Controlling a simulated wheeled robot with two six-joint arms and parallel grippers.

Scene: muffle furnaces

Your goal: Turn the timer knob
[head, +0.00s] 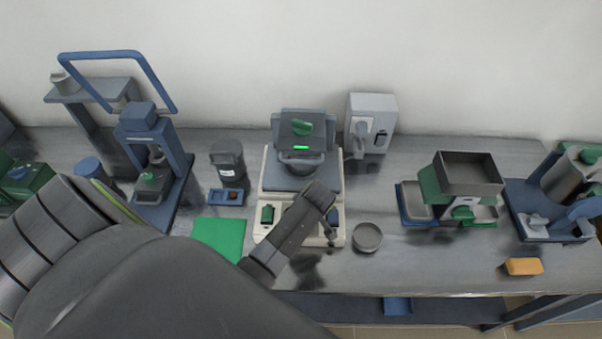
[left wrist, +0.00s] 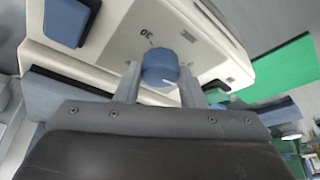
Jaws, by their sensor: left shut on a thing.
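The timer knob (left wrist: 160,66) is a small blue round knob on the cream front panel of a bench device (head: 302,165). In the left wrist view it sits between the two grey fingers of my left gripper (left wrist: 160,78), which is shut on it. Dark marks are printed on the panel beside the knob. In the head view my left arm (head: 300,222) reaches over the front of the device and covers part of the panel, so I cannot make out the grasp there. My right gripper is not in view.
A green mat (head: 219,236) lies left of the device and a round grey dish (head: 367,238) stands to its right. A dark jar (head: 227,161), a blue press stand (head: 157,140) and a balance-like unit (head: 467,175) share the bench. An orange block (head: 523,266) lies near the front edge.

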